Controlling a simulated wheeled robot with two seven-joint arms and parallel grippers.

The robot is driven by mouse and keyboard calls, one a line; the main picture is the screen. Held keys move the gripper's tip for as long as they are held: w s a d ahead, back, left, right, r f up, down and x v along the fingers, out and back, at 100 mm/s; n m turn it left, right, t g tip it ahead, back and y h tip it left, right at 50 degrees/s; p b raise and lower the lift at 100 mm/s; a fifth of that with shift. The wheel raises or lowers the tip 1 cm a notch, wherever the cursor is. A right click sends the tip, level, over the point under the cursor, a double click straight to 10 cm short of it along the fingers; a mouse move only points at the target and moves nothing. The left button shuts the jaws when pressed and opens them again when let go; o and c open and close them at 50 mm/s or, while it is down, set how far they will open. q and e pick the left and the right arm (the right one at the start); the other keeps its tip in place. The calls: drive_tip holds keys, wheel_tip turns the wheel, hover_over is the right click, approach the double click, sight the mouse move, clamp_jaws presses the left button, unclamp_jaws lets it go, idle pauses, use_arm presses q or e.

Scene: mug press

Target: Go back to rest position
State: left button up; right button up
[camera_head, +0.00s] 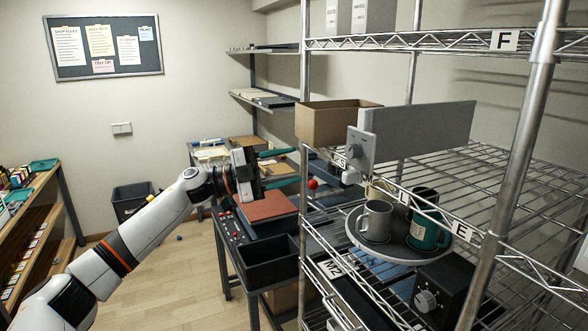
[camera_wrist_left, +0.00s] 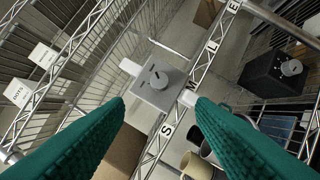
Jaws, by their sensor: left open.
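My left gripper (camera_head: 294,167) is in front of the wire shelf rack, with its two teal fingers apart and nothing between them. In the left wrist view the fingers frame the grey dial box (camera_wrist_left: 160,90) of the press, with clear space between them. The dial box (camera_head: 361,150) sits on the end of a grey plate (camera_head: 420,128) in the head view. My right gripper is not seen.
The wire rack's upright post (camera_head: 520,150) and shelf edges are close on the right. A cardboard box (camera_head: 335,119) and a black dial unit (camera_head: 440,292) are on the rack. A black bin (camera_head: 268,265) is below my gripper. Open floor (camera_head: 175,275) lies at left.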

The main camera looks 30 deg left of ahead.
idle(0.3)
use_arm(q)
drive_tip(key=w+a+f+n+t+y, duration=0.1)
drive_tip(key=w+f+n+t+y, duration=0.15)
drive_tip(key=f, duration=0.55)
drive_tip(key=w+a+f+n+t+y, duration=0.15)
drive_tip(key=f+n, duration=0.25)
drive_tip(key=f, duration=0.4)
drive_tip(key=w+f+n+t+y, duration=0.2)
drive_tip(key=f+n+y, duration=0.15)
drive_tip(key=f, duration=0.35)
drive_tip(key=s+a+f+n+g+y, duration=0.1)
drive_tip(key=s+f+n+y, duration=0.35)
drive_tip(key=f, duration=1.05)
drive_tip(key=s+f+n+g+y, duration=0.25)
drive_tip(key=s+f, duration=0.25)
drive_tip(key=f, duration=1.1)
drive_tip(key=s+d+f+n+g+y, duration=0.3)
drive_tip(key=s+f+g, duration=0.3)
drive_tip(key=s+f, duration=1.6)
drive_tip(key=s+d+f+g, duration=0.2)
drive_tip(key=s, duration=0.7)
drive_tip(key=s+d+f+n+g, duration=0.1)
drive_tip(key=s+d+f+g, duration=0.1)
drive_tip(key=s, duration=0.8)
drive_tip(key=s+d+f+g, duration=0.2)
drive_tip(key=s+d+f, duration=0.1)
drive_tip(key=s, duration=0.7)
drive_tip(key=shift+s+d+f, duration=0.15)
drive_tip(key=shift+d+f, duration=0.2)
